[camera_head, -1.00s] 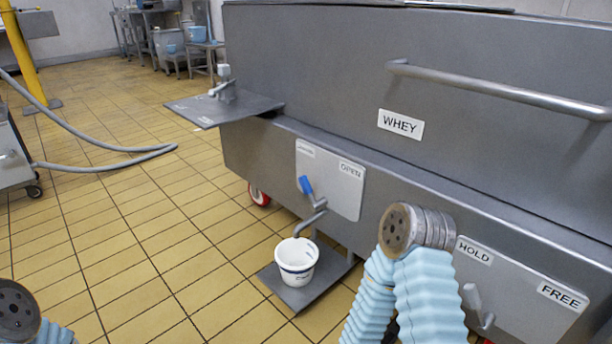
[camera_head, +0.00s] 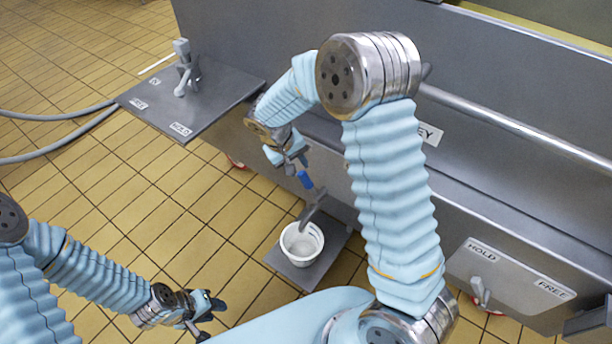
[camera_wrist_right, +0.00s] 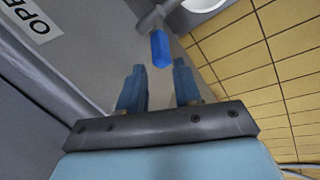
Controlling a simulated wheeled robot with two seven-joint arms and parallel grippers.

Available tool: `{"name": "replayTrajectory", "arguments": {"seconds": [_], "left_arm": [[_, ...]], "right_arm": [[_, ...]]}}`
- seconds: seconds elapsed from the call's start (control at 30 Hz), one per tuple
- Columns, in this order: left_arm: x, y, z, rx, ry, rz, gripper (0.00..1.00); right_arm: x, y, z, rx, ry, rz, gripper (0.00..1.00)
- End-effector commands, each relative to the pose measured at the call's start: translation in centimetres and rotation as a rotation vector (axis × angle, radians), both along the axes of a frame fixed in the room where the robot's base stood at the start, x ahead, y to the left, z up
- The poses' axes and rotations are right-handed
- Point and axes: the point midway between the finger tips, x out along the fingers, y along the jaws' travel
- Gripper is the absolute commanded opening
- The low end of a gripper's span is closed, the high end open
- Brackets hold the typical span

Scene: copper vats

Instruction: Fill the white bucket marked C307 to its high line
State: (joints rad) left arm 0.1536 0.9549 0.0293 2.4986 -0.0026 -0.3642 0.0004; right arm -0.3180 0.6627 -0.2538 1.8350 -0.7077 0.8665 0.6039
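The white bucket (camera_head: 287,243) stands upright on a low grey platform, under the spout (camera_head: 312,207) of the whey vat. Its marking and high line cannot be read, and its fill level is unclear. The tap's blue handle (camera_head: 305,180) is just beyond my right gripper (camera_head: 297,163). In the right wrist view, the open fingers of that gripper (camera_wrist_right: 160,85) point at the blue handle (camera_wrist_right: 160,48), which sits ahead of the gap between them. The bucket's rim (camera_wrist_right: 203,4) shows at the top edge. My left gripper (camera_head: 210,315) is open and empty over the floor.
The grey vat (camera_head: 260,40) fills the back and right. A panel marked HOLD and FREE (camera_head: 510,285) is at lower right. A hose (camera_head: 60,117) lies at far left. The tiled floor left of the bucket is clear.

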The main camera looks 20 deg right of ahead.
Motion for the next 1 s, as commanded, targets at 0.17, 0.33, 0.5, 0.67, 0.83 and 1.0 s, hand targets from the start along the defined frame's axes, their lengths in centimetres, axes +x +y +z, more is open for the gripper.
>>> {"name": "replayTrajectory", "arguments": {"seconds": [0.17,0.33,0.5,0.67,0.83,1.0], "left_arm": [[0.0,0.0,-0.1,0.0,-0.001,0.0,0.38],[0.0,0.0,-0.1,0.0,-0.001,0.001,0.38],[0.0,0.0,0.0,0.0,-0.001,0.0,0.38],[0.0,0.0,0.0,0.0,-0.001,0.0,0.38],[0.0,0.0,0.0,0.0,-0.001,0.001,0.38],[0.0,0.0,0.0,0.0,-0.001,0.0,0.38]], "right_arm": [[-0.1,-1.5,-4.3,-0.001,0.007,-0.001,0.34],[-0.1,-2.6,-7.7,0.0,0.005,0.0,0.34],[0.0,-3.3,-9.8,0.001,0.003,0.001,0.34],[0.1,-3.5,-10.5,0.002,0.001,0.001,0.34],[0.1,-3.5,-10.6,0.002,0.001,0.001,0.34],[0.1,-3.5,-10.6,0.002,0.001,0.001,0.18]]}}
